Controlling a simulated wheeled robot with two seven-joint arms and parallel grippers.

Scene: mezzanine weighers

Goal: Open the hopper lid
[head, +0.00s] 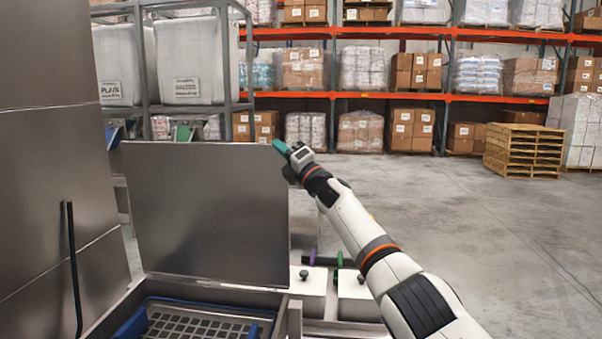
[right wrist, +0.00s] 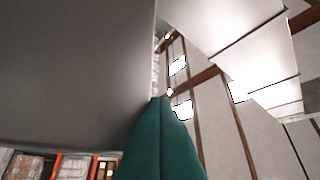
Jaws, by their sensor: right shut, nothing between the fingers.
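The hopper lid (head: 207,213), a flat grey metal panel, stands raised and nearly upright at the back of the hopper (head: 118,312). My right gripper (head: 281,147) has green fingers and is at the lid's upper right corner. The fingers are shut with nothing between them. In the right wrist view, the shut green fingers (right wrist: 162,140) are close beside the lid's grey face (right wrist: 75,70); I cannot tell whether they touch. My left gripper is not in view.
A tall grey metal panel (head: 50,150) with a black rod (head: 73,265) is at the left. White boxes with black knobs (head: 308,292) sit right of the hopper. White bins (head: 190,62) on a rack stand behind. Open floor (head: 450,220) lies to the right, with wooden pallets (head: 524,150) beyond.

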